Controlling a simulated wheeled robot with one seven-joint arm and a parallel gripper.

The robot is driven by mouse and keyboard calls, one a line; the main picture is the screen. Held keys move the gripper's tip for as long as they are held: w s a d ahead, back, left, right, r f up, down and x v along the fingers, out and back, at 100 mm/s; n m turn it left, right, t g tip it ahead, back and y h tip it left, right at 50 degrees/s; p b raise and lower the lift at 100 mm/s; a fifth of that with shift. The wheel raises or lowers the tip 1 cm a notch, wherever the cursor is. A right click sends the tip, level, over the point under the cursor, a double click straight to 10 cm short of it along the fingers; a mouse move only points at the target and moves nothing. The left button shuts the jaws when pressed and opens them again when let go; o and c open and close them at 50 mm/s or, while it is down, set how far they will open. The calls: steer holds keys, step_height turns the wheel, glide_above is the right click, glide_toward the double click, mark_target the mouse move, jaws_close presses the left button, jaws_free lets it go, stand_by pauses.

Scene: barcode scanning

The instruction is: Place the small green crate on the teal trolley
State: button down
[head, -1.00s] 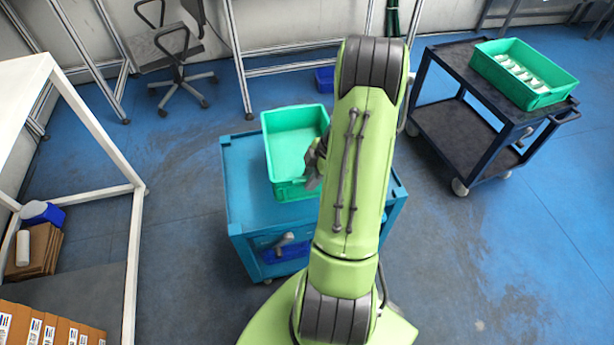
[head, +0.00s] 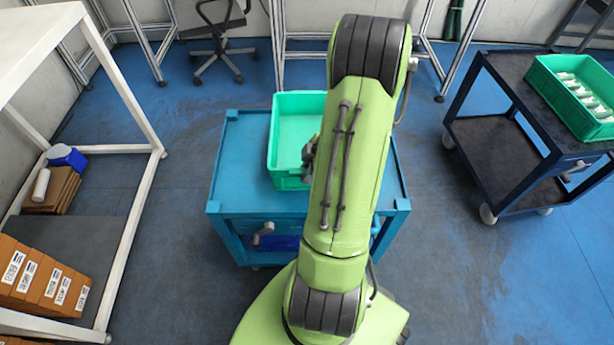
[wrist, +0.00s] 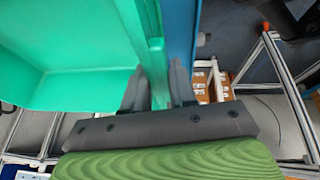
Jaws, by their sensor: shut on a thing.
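The small green crate (head: 296,124) is empty and upright over the top of the teal trolley (head: 236,165) in the head view. I cannot tell whether its base touches the trolley top. My gripper (wrist: 158,85) is shut on the crate's side wall, with one finger on each side of it in the wrist view. The inside of the crate (wrist: 75,55) fills the left of that view. In the head view my arm hides the crate's right part and most of the gripper.
A dark trolley (head: 470,140) at the right bears another green crate (head: 548,85) with white items. A white-framed shelf (head: 150,175) at the left holds brown boxes (head: 40,280). An office chair (head: 215,35) stands at the back. Blue floor is clear between the trolleys.

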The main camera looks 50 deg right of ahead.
steer(key=shift+d+f+b, duration=0.1)
steer(key=shift+f+b, duration=0.7)
steer(key=shift+f, duration=1.45)
steer(key=c, duration=0.9)
jaws_free()
